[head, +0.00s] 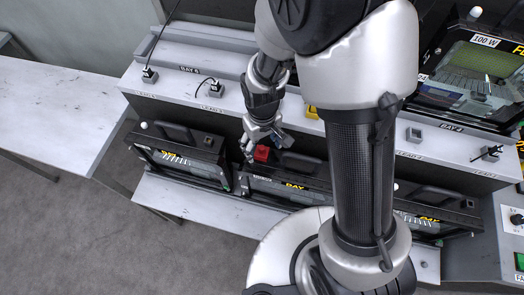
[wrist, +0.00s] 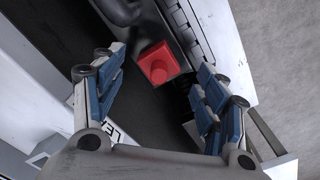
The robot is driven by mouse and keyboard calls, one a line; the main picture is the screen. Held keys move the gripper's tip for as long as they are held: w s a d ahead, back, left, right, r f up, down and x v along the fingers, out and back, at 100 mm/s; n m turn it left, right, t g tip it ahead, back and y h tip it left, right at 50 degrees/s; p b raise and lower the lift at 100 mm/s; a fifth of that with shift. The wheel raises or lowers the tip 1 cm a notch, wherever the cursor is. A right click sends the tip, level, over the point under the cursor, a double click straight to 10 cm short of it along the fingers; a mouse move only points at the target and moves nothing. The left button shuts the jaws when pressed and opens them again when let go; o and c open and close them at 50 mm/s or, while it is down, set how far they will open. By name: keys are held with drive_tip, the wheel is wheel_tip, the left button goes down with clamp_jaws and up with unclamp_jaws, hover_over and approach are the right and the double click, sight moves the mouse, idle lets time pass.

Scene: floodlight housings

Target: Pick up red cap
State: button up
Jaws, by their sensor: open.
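The red cap (head: 262,153) is a small red block with a round raised top. It sits on the upper dark edge of the middle floodlight housing (head: 290,190). In the wrist view the red cap (wrist: 158,63) lies beyond the fingertips, roughly centred between the two blue-padded fingers. My gripper (head: 258,142) is open and close to the cap in the head view. In the wrist view my gripper (wrist: 160,85) has nothing between its fingers. The cap's underside is hidden.
Another floodlight housing (head: 182,155) stands to the left and one at the right, partly behind my arm. A grey bench ledge (head: 185,88) with lead sockets runs behind. A yellow piece (head: 312,112) shows beside my arm. A white table (head: 60,110) stands at the left.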

sight(262, 148)
wheel_tip(262, 148, down, 4)
drive_tip(key=shift+r+b, duration=0.15)
drive_tip(key=shift+b, duration=0.35)
drive_tip(key=shift+r, duration=0.1)
drive_tip(key=shift+c, duration=0.5)
drive_tip(key=c, duration=1.1)
